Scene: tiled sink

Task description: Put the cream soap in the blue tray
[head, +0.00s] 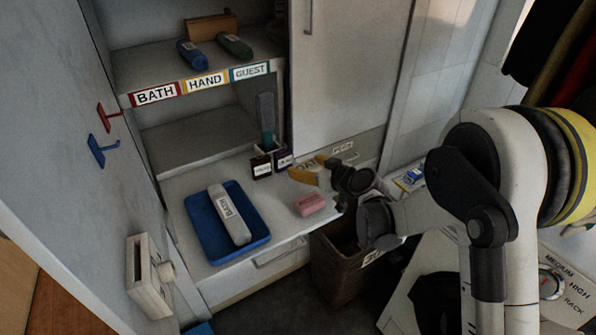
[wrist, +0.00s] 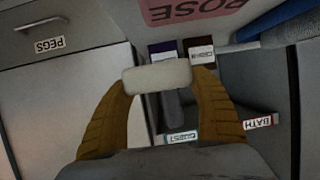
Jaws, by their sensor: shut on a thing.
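My gripper (head: 308,172) is shut on the cream soap (wrist: 157,76), held above the counter. In the wrist view both yellow-brown fingers (wrist: 160,84) press on the ends of the pale block. In the head view the soap is hard to tell apart from the fingers; some dark lettering shows there. The blue tray (head: 202,238) lies on the counter to the left of my gripper. A pale grey rolled item with a white label (head: 229,213) lies in it, with bare room at its left. A blue edge of the tray (wrist: 262,20) shows at the wrist view's top right.
A pink soap (head: 310,204) lies on the counter below my gripper, marked ROSE in the wrist view. Two small dark labelled containers (head: 272,163) stand behind, near an upright grey-and-teal item. A labelled shelf (head: 190,85) is above. A brown bin (head: 335,265) stands below the counter edge.

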